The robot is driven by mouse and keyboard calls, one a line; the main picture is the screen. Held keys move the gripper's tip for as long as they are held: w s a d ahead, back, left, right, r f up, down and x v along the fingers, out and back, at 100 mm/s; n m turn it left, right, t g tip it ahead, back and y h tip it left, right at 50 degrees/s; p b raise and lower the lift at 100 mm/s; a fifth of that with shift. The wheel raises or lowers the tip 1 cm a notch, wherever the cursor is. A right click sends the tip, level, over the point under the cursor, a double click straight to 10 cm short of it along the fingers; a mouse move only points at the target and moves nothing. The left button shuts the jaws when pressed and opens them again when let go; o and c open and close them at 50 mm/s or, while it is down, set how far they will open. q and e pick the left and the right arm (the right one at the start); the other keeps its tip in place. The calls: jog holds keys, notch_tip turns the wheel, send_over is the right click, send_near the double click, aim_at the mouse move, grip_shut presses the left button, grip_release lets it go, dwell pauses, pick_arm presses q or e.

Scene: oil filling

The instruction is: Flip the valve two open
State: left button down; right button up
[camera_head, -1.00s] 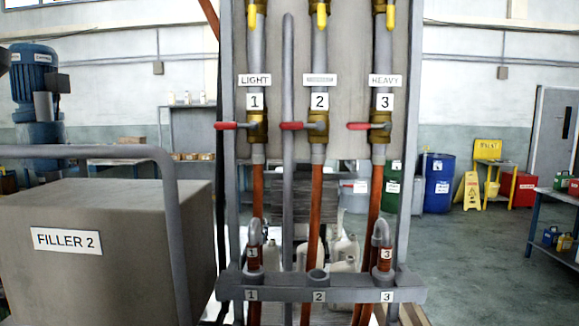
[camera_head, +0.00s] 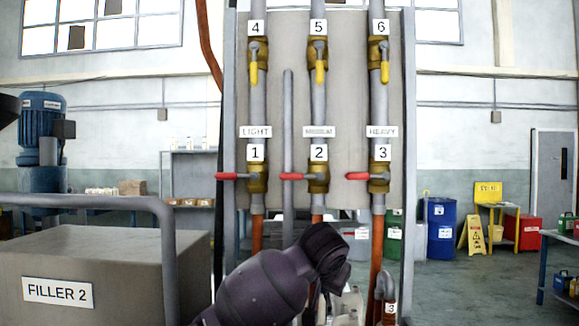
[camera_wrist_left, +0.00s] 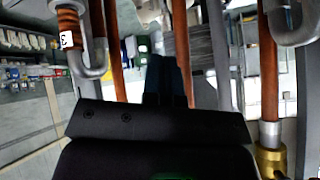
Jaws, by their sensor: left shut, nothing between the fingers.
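Valve two has a brass body (camera_head: 318,179) on the middle pipe, just below the "2" label (camera_head: 319,153). Its red handle (camera_head: 296,177) lies level and points left, across the pipe. My left arm rises from the bottom of the head view, its wrist in front of the middle pipe below valve two. The fingers are hidden there. In the left wrist view my left gripper (camera_wrist_left: 168,82) is shut and empty, among the pipes. A brass fitting (camera_wrist_left: 270,162) shows at lower right there; I cannot tell which valve it is. My right gripper is not in view.
Valve one (camera_head: 257,179) and valve three (camera_head: 379,178) flank valve two, with level red handles. Yellow-handled valves, such as valve five (camera_head: 319,60), sit above with handles down. A vertical grey pipe (camera_head: 288,140) stands left of the middle pipe. The filler 2 box (camera_head: 120,260) is at left.

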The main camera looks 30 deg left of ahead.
pick_arm(q)
jog(key=w+a+r+n+t+y, duration=0.1)
jog(key=a+r, duration=0.1)
jog(key=r, duration=0.7)
jog(key=w+a+r+n, duration=0.1)
jog(key=a+r+n, duration=0.1)
jog(key=r, duration=0.7)
jog(key=n+y, duration=0.1)
jog(key=n, duration=0.2)
send_near(302, 176)
jog(key=s+a+r, duration=0.2)
jog(key=s+r, duration=0.2)
jog(key=r, duration=0.2)
jog(key=shift+w+d+r+t, duration=0.15)
jog(key=shift+d+r+t, duration=0.1)
jog(key=shift+t, duration=0.15)
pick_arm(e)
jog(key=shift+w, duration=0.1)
pick_arm(q)
jog(key=shift+w+a+f, duration=0.1)
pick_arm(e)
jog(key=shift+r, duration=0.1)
pick_arm(q)
jog(key=s+f+p+x, duration=0.1)
jog(key=f+p+x, duration=0.1)
jog(key=x, duration=1)
jog(key=shift+f+p, duration=0.3)
jog(key=shift+p, duration=0.3)
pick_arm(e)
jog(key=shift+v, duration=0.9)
